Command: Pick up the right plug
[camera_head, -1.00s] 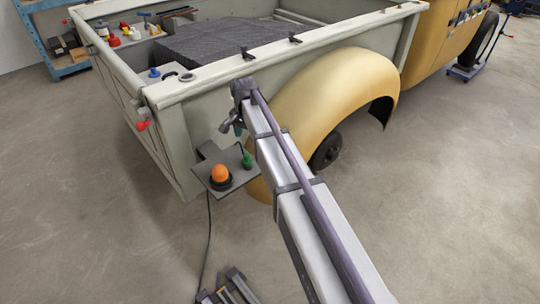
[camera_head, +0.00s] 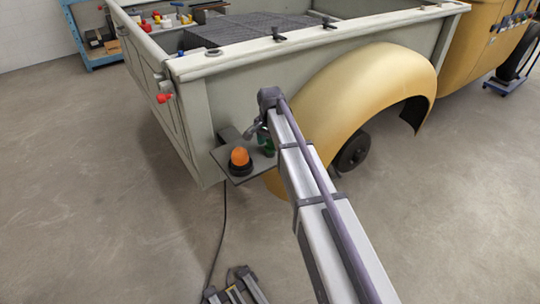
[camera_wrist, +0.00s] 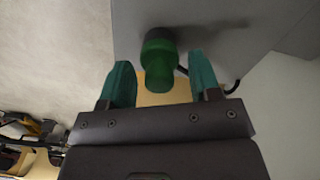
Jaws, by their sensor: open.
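A green plug (camera_wrist: 158,58) shows in the wrist view beside the edge of a grey plate (camera_wrist: 210,20). My gripper (camera_wrist: 161,75) is open, with one teal finger on each side of the plug's near end. A gap shows between the plug and each finger, and I cannot tell whether either touches. In the head view my gripper (camera_head: 263,140) is over the right part of the plate (camera_head: 240,178), and my arm and fingers largely hide the plug there.
An orange dome on a black base (camera_head: 239,158) stands on the plate, left of my gripper. The pickup's side panel (camera_head: 235,100) and yellow fender (camera_head: 350,85) are close behind and right. A black cable (camera_head: 224,225) hangs to the floor. Open floor lies left.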

